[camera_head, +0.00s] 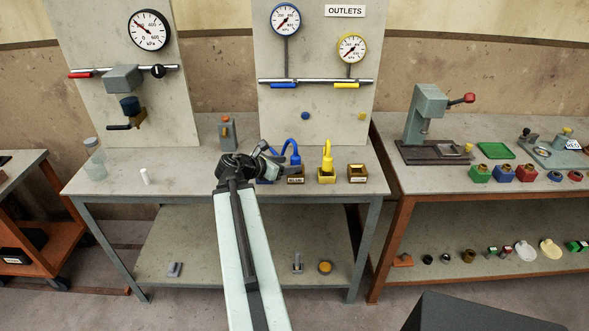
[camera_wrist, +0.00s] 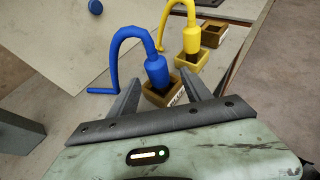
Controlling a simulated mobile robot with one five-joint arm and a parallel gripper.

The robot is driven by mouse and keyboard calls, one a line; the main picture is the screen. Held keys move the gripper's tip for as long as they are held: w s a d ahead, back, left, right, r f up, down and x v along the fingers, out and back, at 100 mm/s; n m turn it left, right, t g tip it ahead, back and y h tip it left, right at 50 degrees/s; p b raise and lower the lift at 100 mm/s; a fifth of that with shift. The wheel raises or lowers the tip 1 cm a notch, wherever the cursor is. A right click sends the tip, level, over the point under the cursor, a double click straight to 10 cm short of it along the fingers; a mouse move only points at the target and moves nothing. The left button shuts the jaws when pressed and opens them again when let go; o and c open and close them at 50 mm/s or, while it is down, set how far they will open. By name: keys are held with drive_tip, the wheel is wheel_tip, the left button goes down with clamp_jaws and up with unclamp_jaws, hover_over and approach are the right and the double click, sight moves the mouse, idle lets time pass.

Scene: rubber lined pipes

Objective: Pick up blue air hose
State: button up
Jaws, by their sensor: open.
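The blue air hose (camera_head: 292,152) stands in a small holder on the middle bench, its top bent over in a hook. In the wrist view the blue hose (camera_wrist: 157,68) has its thick lower part in a labelled brown box (camera_wrist: 161,91), and its free end points left. My gripper (camera_wrist: 165,90) is open. Its two fingers reach toward the hose's lower part, one on each side in the picture; I see no clear contact. In the head view my gripper (camera_head: 268,165) is just left of the hose, and the arm partly covers the area there.
The upright panel (camera_head: 314,100) with gauges stands behind. A grey block (camera_wrist: 18,135) is at the wrist view's left.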

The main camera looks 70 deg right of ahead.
drive_tip(key=b+x, duration=0.1)
drive_tip(key=x, duration=0.1)
drive_tip(key=shift+s+d+f, duration=0.1)
drive_tip(key=shift+d+f, duration=0.1)
drive_tip(key=b+x, duration=0.1)
drive_tip(key=x, duration=0.4)
drive_tip(key=shift+d+r+b, duration=0.3)
drive_tip(key=shift+d+b, duration=0.05)
drive_tip(key=shift+b, duration=0.05)
drive_tip(key=shift+r, duration=0.1)
drive_tip(key=shift+a, duration=0.1)
clamp_jaws()
